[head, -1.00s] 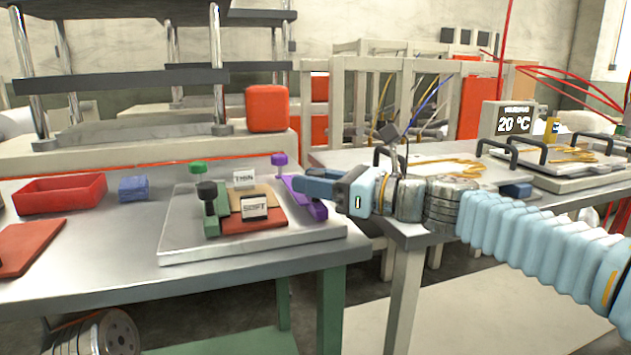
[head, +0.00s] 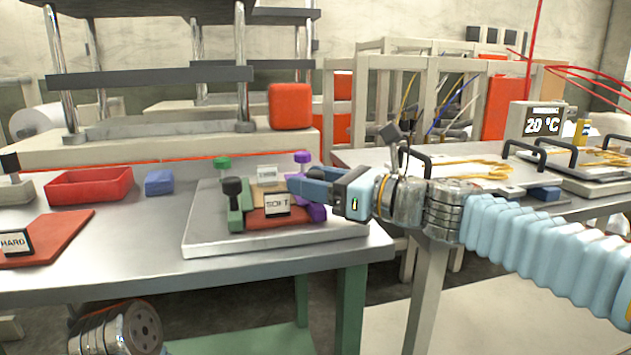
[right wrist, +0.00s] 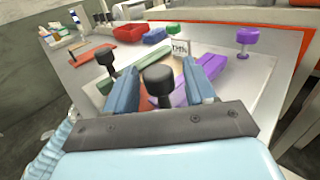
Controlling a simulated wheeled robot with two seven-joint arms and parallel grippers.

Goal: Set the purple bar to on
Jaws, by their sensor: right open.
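The purple bar (head: 317,212) lies at the right side of the pale plate (head: 345,232), partly hidden behind my right gripper (head: 292,186) in the head view. A purple knob (head: 302,157) stands at its far end. In the right wrist view the purple bar (right wrist: 205,67) runs behind the fingers, with the purple knob (right wrist: 247,36) beyond. My right gripper (right wrist: 163,82) is open, its blue fingers on either side of a black knob (right wrist: 158,76). Contact with the knob cannot be told. My left gripper is out of view.
A green bar (head: 236,210) with green and black knobs is at the plate's left. A "SOFT" card (head: 277,204) stands on a red pad between the bars. A red tray (head: 90,187) and blue block (head: 159,182) are farther left.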

